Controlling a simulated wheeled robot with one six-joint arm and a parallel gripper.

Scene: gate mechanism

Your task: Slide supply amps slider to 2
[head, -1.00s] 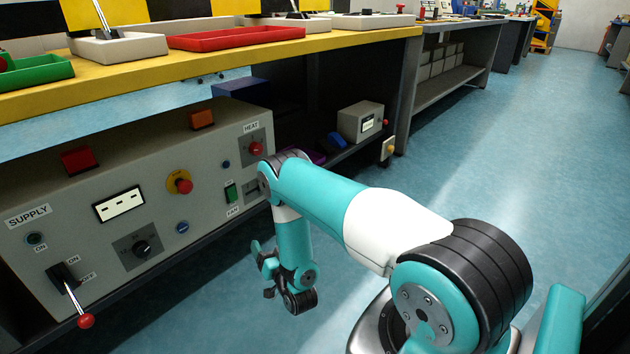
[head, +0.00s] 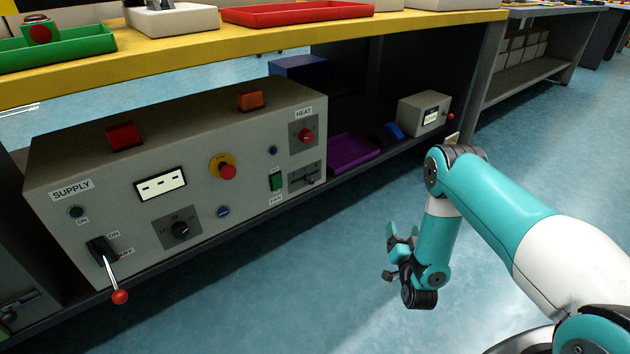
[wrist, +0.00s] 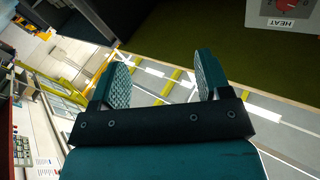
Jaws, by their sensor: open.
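The grey supply box (head: 110,195), labelled SUPPLY, stands on the low shelf under the yellow-topped bench. A small slider (head: 305,178) sits on a dark plate at the right end of its front, below the red HEAT knob (head: 306,136). Its scale marks are too small to read. My gripper (head: 391,258) hangs to the right of the box, in front of it and apart from it. In the wrist view my gripper (wrist: 164,78) is open and empty. The HEAT label (wrist: 284,22) shows at the top right there; the slider is not visible in that view.
A red-balled lever (head: 120,297) sticks out at the box's lower left. A yellow-ringed red button (head: 227,171), a rotary knob (head: 180,230) and a green FAN switch (head: 276,182) share the front. A purple tray (head: 352,152) lies right of the box. Floor in front is clear.

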